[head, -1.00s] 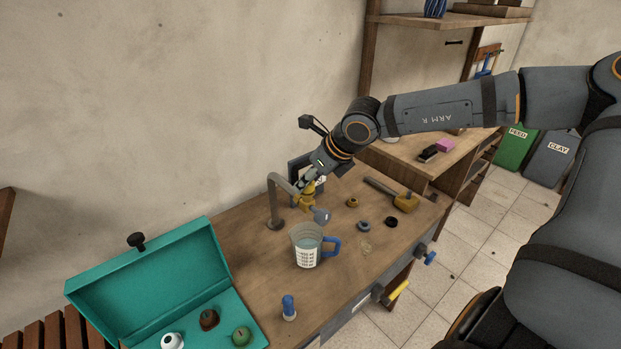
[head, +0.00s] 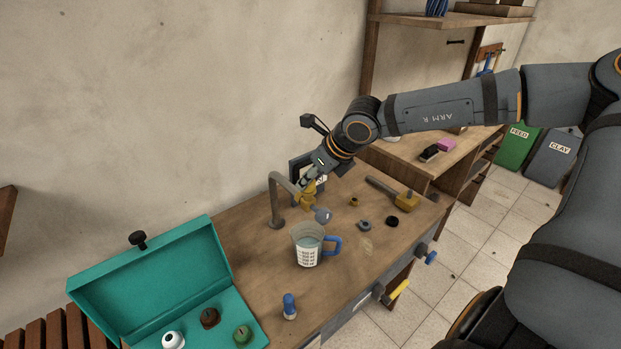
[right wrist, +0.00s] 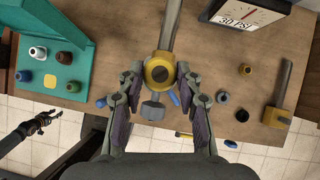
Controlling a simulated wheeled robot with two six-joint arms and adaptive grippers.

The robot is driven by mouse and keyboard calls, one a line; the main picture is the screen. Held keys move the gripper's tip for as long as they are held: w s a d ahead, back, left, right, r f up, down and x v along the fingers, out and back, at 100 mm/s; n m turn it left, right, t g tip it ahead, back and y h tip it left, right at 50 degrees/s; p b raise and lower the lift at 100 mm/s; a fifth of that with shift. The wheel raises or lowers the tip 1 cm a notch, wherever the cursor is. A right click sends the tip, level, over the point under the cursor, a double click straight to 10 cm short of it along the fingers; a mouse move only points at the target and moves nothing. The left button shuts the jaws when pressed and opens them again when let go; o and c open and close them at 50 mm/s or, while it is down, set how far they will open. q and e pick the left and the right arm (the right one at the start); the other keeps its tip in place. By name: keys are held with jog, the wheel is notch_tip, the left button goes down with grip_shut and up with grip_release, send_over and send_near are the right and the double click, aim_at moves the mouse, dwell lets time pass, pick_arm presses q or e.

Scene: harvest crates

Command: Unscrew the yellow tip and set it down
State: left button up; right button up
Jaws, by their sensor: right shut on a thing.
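A yellow tip (head: 309,187) sits at the end of a grey bent pipe (head: 274,199) that stands on the workbench. In the right wrist view it is a yellow ring with a dark centre (right wrist: 159,71). My right gripper (head: 311,183) is shut on it, with one finger on each side; the gripper also shows in the right wrist view (right wrist: 159,84). A grey knob (head: 323,215) shows just below the tip. A clear measuring mug (head: 306,254) with a blue handle stands below. My left gripper (right wrist: 38,124) shows at the left of the right wrist view; its opening is unclear.
An open teal case (head: 150,272) with several knobs lies at the left. Small rings (head: 365,225) and a yellow-headed mallet (head: 406,200) lie at the right.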

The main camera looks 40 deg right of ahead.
jog(key=n+y, duration=0.1)
jog(key=n, duration=0.1)
jog(key=n+g+y, duration=0.1)
jog(key=n, duration=0.1)
jog(key=n+g, duration=0.1)
jog(key=n, duration=0.1)
jog(key=shift+w+d+y, duration=0.15)
jog(key=shift+d+y, duration=0.15)
jog(key=shift+y, duration=0.1)
jog(key=n+g+y, duration=0.1)
jog(key=n, duration=0.3)
jog(key=shift+w+g, duration=0.1)
jog(key=shift+g, duration=0.2)
jog(key=o, duration=0.6)
jog(key=shift+o, duration=0.2)
